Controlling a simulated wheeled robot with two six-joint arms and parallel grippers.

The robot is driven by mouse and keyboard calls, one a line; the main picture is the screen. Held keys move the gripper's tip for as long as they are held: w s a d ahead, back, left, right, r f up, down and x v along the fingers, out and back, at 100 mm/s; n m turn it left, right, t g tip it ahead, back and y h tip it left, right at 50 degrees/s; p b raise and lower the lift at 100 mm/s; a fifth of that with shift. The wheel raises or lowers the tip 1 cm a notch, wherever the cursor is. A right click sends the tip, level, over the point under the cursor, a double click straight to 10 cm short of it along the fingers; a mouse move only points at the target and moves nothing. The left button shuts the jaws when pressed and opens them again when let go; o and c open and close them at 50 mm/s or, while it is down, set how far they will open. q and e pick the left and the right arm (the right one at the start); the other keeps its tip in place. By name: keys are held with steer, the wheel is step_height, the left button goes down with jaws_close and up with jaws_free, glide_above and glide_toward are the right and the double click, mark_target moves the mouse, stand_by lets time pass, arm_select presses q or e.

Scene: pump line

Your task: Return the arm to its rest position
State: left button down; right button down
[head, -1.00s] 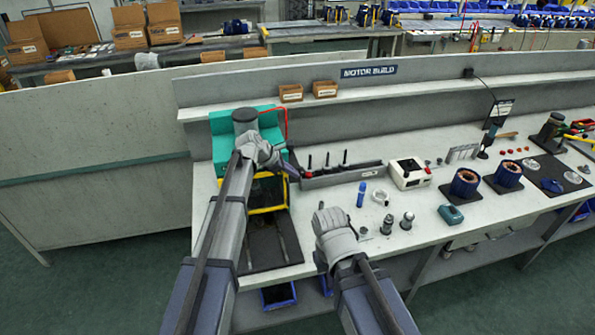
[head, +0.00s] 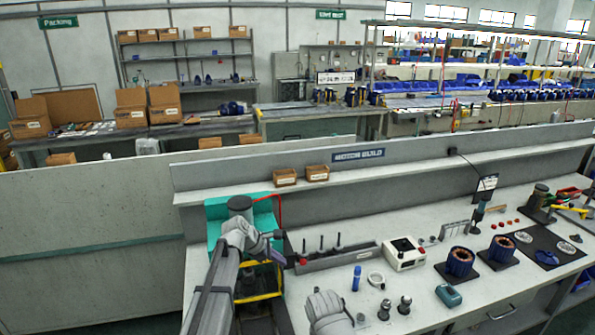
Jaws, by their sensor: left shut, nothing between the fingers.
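My left arm reaches in from the bottom left over the workbench (head: 395,325). My left gripper (head: 279,248) is at the front of the green press (head: 213,231), by the left end of the grey rack with black pins (head: 340,258). Its fingers are small in the picture and look closed, with nothing seen between them. My right arm shows only as a grey wrist part at the bottom middle, left of two small metal parts (head: 384,309).
A white box with a dark top (head: 405,254), a blue bottle (head: 356,277), a teal tool (head: 449,295) and copper-wound stators (head: 460,262) stand on the bench. Two cardboard bins (head: 317,173) sit on the back shelf. A low partition (head: 90,230) stands at the left.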

arm_select(q)
steer(key=s+f+m+g+y+b, duration=0.1)
steer(key=s+f+m+y+b, duration=0.1)
steer(key=s+m, duration=0.5)
steer(key=s+d+f+m+g+y+b, duration=0.1)
steer(key=s+f+m, duration=0.4)
steer(key=s, duration=0.9)
steer(key=s+d+f+m+g+y+b, duration=0.1)
steer(key=s+f+m+g+y+b, duration=0.1)
steer(key=s+m, duration=0.8)
steer(key=s+f+y+b, duration=0.1)
steer(key=y, duration=0.1)
steer(key=shift+s+f+m+y, duration=0.15)
steer(key=shift+f+m+y, duration=0.15)
steer(key=shift+f, duration=0.1)
steer(key=shift+d, duration=0.1)
